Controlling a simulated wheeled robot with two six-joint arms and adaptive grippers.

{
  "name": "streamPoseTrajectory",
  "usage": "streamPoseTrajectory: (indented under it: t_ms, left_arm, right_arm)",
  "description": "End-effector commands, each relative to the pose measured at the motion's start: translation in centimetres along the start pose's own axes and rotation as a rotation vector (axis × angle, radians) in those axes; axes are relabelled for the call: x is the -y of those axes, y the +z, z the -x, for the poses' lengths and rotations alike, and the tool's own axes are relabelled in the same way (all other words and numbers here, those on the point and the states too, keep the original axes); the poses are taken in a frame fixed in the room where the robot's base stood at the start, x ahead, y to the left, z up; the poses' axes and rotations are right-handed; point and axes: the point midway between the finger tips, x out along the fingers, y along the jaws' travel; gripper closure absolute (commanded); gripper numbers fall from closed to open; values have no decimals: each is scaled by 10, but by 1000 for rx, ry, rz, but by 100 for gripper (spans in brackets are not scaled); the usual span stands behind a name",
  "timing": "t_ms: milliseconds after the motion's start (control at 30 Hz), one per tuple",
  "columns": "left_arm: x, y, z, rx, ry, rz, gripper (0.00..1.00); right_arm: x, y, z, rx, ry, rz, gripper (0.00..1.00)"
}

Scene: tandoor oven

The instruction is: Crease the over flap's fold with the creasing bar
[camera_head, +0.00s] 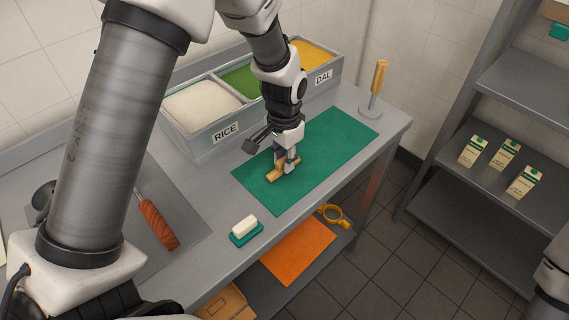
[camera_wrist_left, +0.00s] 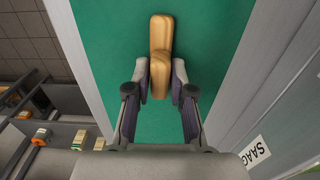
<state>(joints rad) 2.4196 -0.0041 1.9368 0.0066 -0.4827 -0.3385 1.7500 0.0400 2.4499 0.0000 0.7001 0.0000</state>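A tan wooden bar with a raised grip, which I take for the creasing bar (camera_head: 275,175), is at the green sheet (camera_head: 335,135) on the counter. My left gripper (camera_head: 284,165) points down over the sheet with its fingers around the grip. In the left wrist view, the bar (camera_wrist_left: 161,28) shows between the fingertips (camera_wrist_left: 160,78), the pads close against both sides of the grip. I cannot tell whether the bar touches the green sheet (camera_wrist_left: 110,40). No flap or fold line can be made out. My right gripper is not in view.
Behind the sheet stand grey bins (camera_head: 205,130) labelled RICE and DAL. A wooden-handled stand (camera_head: 372,108) is at the right end. A white block on a green dish (camera_head: 247,236) and a brown-handled tool (camera_head: 158,225) lie nearer. An orange sheet (camera_head: 298,250) is on the shelf below.

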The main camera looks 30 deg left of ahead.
Motion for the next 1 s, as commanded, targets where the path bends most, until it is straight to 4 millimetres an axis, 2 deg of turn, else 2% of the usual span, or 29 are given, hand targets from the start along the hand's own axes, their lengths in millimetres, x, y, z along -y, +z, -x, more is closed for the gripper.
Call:
streamPoseTrajectory:
  t_ms: [633,1000]
  left_arm:
    - [0,0,50,0,0,0,100]
    - [0,0,52,0,0,0,100]
  right_arm:
    - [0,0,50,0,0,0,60]
    - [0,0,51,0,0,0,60]
